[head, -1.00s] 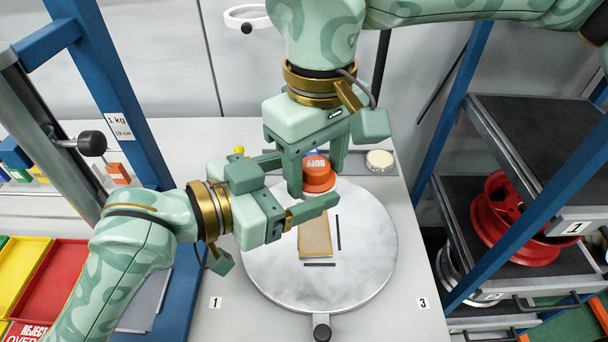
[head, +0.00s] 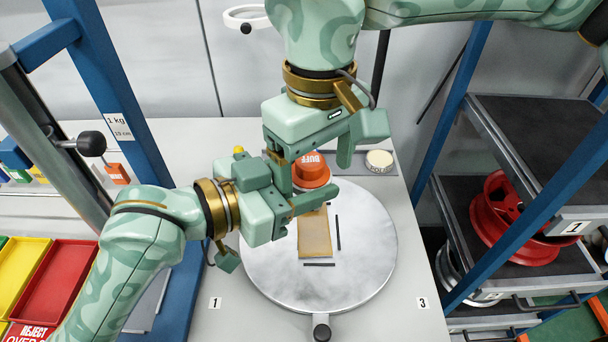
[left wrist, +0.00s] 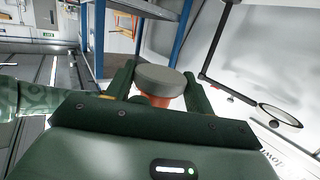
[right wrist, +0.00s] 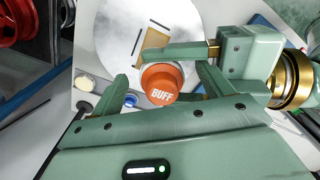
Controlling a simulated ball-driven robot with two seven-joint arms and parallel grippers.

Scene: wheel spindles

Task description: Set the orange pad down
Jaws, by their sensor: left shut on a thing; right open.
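The orange pad (head: 311,168), marked BUFF, is held over the back edge of the round grey turntable (head: 365,245) in the head view. My left gripper (head: 318,183) comes in from the left and is shut on it. In the left wrist view the pad's grey face (left wrist: 160,79) shows between the fingers, with some orange below. My right gripper (head: 312,176) comes from above and is open, its fingers apart on either side of the pad. In the right wrist view the orange pad (right wrist: 160,84) sits between those open fingers, with a left finger beside it.
A tan rectangular block (head: 315,236) lies on the turntable beside dark strips. A cream round disc (head: 380,159) rests on a grey strip at the back right. Blue posts and a shelf with a red wheel (head: 505,222) flank the table. Red and yellow bins stand left.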

